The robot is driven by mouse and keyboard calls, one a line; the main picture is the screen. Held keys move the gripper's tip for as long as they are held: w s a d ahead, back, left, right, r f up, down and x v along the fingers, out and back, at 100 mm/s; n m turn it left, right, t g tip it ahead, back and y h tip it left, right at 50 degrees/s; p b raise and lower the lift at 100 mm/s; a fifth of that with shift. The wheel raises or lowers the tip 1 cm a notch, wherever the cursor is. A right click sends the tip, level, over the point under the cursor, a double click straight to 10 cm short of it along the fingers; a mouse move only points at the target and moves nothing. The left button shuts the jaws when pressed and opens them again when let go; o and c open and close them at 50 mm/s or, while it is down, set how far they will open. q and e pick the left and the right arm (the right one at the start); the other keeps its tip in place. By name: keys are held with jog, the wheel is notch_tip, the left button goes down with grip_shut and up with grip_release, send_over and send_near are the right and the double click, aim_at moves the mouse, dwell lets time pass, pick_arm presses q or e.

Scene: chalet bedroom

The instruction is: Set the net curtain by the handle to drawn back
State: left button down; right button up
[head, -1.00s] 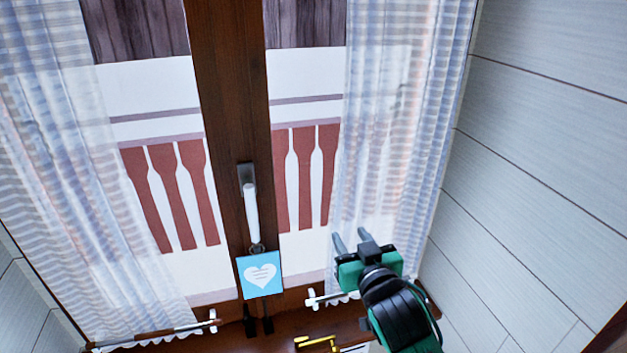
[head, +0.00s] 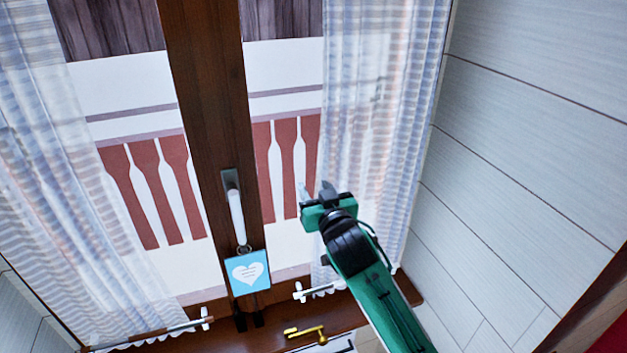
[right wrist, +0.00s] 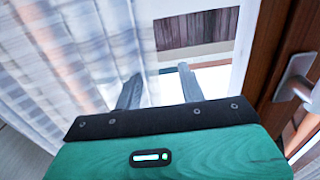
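Two sheer striped net curtains hang at the window. The right curtain (head: 385,120) hangs right of the white handle (head: 237,215); the left curtain (head: 40,180) hangs at the far left. My right gripper (head: 316,188) is at the right curtain's inner edge, fingers pointing toward the window. In the right wrist view its two fingers (right wrist: 160,88) are apart. The curtain (right wrist: 75,55) lies behind the left finger and bare glass behind the right one. I cannot tell whether they touch the cloth. The handle (right wrist: 297,85) shows at right there. My left gripper is out of view.
A blue heart tag (head: 247,272) hangs below the handle. A yellow key (head: 305,332) lies on the brown sill (head: 265,340). Short rods cross the curtains' lower ends. A pale panelled wall (head: 520,150) bounds the right side.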

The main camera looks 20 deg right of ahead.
jog(key=shift+w, duration=0.7)
grip_shut()
jog(key=d, duration=0.6)
jog(key=d+p, duration=0.1)
jog(key=d, duration=1.1)
jog(key=shift+w+p, duration=0.25)
jog(key=shift+p, duration=0.1)
jog(key=shift+d+r, duration=0.1)
jog(key=shift+d, duration=0.25)
